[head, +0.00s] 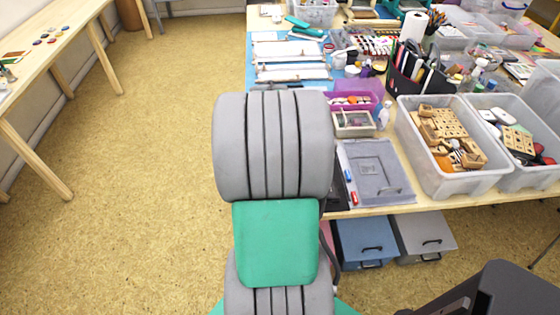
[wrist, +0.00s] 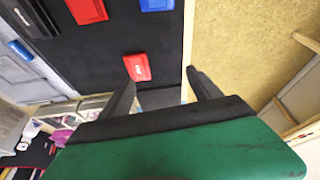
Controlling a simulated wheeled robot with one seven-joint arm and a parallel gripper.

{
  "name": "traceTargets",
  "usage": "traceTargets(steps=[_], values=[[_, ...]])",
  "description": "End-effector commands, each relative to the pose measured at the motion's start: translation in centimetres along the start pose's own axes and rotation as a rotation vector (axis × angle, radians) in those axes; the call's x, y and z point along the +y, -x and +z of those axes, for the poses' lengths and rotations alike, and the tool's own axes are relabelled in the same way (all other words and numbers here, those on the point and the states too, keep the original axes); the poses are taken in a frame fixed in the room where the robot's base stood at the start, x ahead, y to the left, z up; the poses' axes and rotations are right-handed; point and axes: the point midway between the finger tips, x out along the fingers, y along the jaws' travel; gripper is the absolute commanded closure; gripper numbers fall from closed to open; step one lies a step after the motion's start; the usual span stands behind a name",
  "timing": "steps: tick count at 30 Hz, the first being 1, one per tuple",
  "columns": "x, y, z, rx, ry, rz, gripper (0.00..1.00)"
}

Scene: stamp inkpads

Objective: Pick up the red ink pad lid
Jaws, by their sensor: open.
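In the wrist view, a small red ink pad piece (wrist: 137,67) with a white mark lies on a black mat (wrist: 110,45), near the mat's edge. A second red piece (wrist: 87,10) lies farther up at the top edge. I cannot tell which red piece is the lid. My gripper (wrist: 162,92) is open, with its two dark fingers apart and nothing seen between them. The smaller red piece shows just ahead of the left finger, apart from it. In the head view my own arm hides the gripper and most of the mat.
A blue piece (wrist: 157,4), another blue piece (wrist: 20,50) and a black one (wrist: 35,18) lie around. In the head view, a grey folder (head: 375,173) and a clear bin of wooden blocks (head: 408,118) stand right of my arm. Open floor (head: 150,190) lies left.

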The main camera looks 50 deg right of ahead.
Motion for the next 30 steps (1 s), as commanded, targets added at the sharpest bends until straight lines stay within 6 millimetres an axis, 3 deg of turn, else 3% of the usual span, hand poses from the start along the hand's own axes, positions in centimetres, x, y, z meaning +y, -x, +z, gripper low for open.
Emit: traceTargets(steps=[1,5,19,26,30], values=[[2.4,-1.3,0.1,0.002,-0.044,0.016,0.27],[5.2,-2.9,0.0,0.011,-0.091,0.035,0.27],[5.1,-9.9,-0.4,0.009,-0.091,0.035,0.27],[5.1,-10.3,-0.5,0.014,-0.091,0.036,0.27],[5.1,-10.3,-0.5,0.013,-0.091,0.035,0.36]])
